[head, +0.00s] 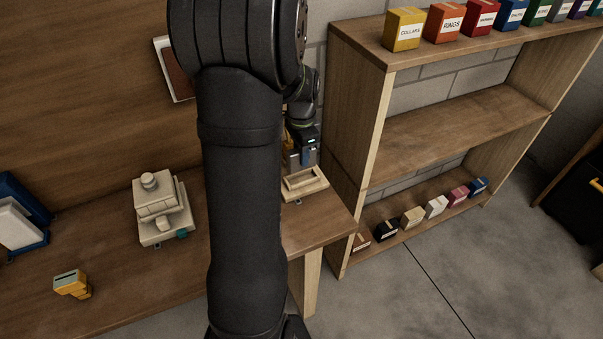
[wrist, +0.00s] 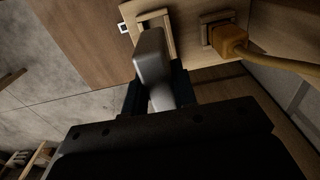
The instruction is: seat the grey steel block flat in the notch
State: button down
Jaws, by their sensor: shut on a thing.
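My gripper (wrist: 157,88) is shut on the grey steel block (wrist: 152,58), which sticks out beyond the dark fingers in the wrist view. A pale rectangular frame with a recess (wrist: 170,32) lies beyond the block and is partly covered by it. In the head view my gripper (head: 303,157) is just behind and above the pale frame (head: 318,185) near the bench's right end. The block is hard to make out there. I cannot tell whether the block touches the frame, and no notch shows clearly.
An orange plug with a cable (wrist: 232,42) sits at a square wooden socket beside the frame. A pale stacked fixture (head: 162,210), a yellow object (head: 72,284) and a blue case (head: 22,218) stand left on the bench. A shelf with coloured boxes (head: 450,125) rises at right.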

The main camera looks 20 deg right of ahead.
jog(key=shift+f, duration=0.1)
jog(key=shift+f, duration=1.6)
jog(key=shift+f, duration=1.1)
dwell(0.6)
jog(key=c, duration=1.1)
grip_release()
jog(key=shift+r, duration=0.1)
notch_tip(320, 180, up, 17)
jog(key=shift+r, duration=0.1)
